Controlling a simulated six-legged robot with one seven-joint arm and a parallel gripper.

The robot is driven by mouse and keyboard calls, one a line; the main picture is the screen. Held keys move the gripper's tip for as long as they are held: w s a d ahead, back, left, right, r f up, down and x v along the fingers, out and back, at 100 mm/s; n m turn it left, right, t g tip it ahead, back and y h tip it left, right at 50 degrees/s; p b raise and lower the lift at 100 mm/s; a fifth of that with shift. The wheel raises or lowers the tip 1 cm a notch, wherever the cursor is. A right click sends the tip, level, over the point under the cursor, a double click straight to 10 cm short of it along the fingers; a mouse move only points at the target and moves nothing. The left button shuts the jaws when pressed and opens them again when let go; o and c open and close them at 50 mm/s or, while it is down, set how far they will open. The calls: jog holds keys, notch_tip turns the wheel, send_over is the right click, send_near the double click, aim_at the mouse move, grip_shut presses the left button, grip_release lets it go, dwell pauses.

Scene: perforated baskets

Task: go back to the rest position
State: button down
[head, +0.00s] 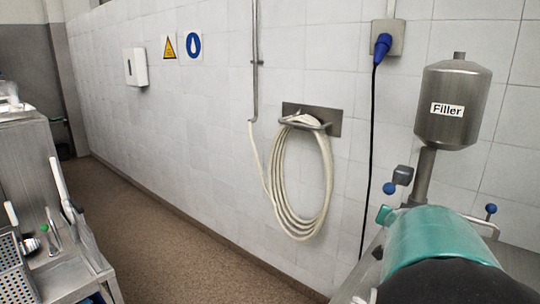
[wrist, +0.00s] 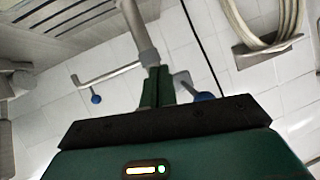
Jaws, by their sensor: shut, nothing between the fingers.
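My gripper (wrist: 157,76) shows in the wrist view, its two dark green fingers together and empty. They stand up from a black bar and a green housing with a small lit indicator. Behind the fingertips is a grey metal post (wrist: 140,32), close in the picture; I cannot tell whether they touch. I cannot make out the gripper in the head view.
In the head view, a steel filler (head: 453,100) stands right, with a teal curved part (head: 435,238) below. A coiled hose (head: 290,205) hangs on the tiled wall. A metal bench (head: 60,272) with tools is left. Open floor (head: 185,235) lies between.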

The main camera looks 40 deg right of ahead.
jog(key=w+a+n+t+y, duration=0.1)
jog(key=w+a+n+y, duration=0.25)
jog(key=a, duration=0.75)
jog(key=w+a+n+t+y, duration=0.25)
jog(key=w+a, duration=0.25)
jog(key=a, duration=0.6)
jog(key=w+a+n+y, duration=0.3)
jog(key=w+a, duration=0.2)
jog(key=a, duration=0.6)
jog(key=s+a+f+n+g+y, duration=0.1)
jog(key=s+a+n, duration=0.2)
jog(key=a, duration=0.6)
jog(key=s+a+f+n+g+y, duration=0.1)
jog(key=s+a+f+n+g, duration=0.1)
jog(key=s+a, duration=0.5)
jog(key=a+n, duration=0.1)
jog(key=a, duration=0.1)
jog(key=shift+s+a+f, duration=0.25)
jog(key=shift+s+a, duration=0.05)
jog(key=shift+a, duration=0.1)
jog(key=shift+d, duration=0.15)
